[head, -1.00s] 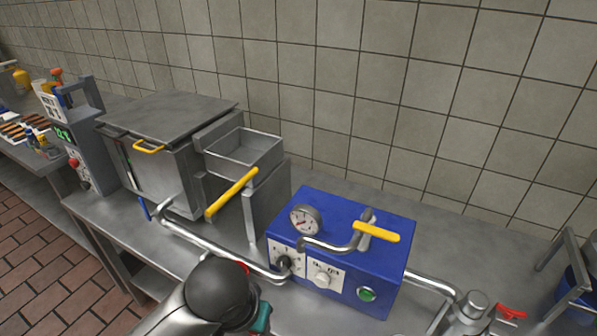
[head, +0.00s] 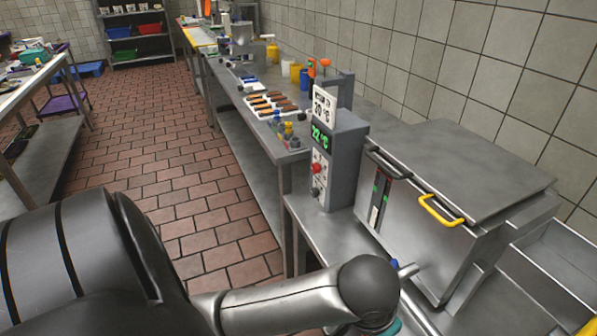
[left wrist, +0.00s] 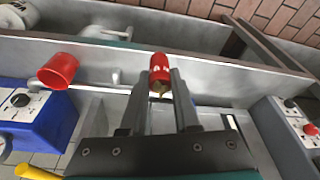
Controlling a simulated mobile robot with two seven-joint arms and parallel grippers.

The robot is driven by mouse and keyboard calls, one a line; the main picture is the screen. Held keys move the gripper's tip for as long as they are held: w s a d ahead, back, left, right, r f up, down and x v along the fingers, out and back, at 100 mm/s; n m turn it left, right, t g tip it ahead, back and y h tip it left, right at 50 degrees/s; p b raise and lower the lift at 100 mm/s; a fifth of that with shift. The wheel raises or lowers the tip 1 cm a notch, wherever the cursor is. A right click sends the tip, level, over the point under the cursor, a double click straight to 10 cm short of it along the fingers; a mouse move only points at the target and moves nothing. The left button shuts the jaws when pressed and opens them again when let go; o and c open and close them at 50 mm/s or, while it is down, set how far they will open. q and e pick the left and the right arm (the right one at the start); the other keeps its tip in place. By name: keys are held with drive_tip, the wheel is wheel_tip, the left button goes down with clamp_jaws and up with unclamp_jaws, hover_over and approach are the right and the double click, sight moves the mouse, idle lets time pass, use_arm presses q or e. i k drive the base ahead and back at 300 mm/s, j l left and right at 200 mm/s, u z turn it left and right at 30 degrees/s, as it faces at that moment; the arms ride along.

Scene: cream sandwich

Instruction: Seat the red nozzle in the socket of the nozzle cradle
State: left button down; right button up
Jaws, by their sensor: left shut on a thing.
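In the left wrist view my left gripper (left wrist: 160,85) is shut on a small red piece with pale marks and a brassy lower end, which I take to be the red nozzle (left wrist: 159,66). It is held between the fingertips, in front of a grey metal surface. A larger red cup-like piece (left wrist: 58,70) shows at the left by a blue unit; I cannot tell what it is. I cannot make out the nozzle cradle or its socket in either view. In the head view only my arm shows at the bottom, without its fingers. My right gripper is not in view.
The blue unit (left wrist: 35,125) and a panel with knobs (left wrist: 300,128) flank the gripper. In the head view a steel vat (head: 430,235) with a yellow handle and a control post (head: 335,150) stand on the bench. Open tiled floor (head: 190,190) lies left.

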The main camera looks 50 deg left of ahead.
sight(301, 117)
drive_tip(key=i+j, duration=0.1)
drive_tip(key=j, duration=0.75)
drive_tip(key=i+j, duration=0.15)
drive_tip(key=j, duration=0.3)
drive_tip(key=i+j+u, duration=0.1)
drive_tip(key=j, duration=0.35)
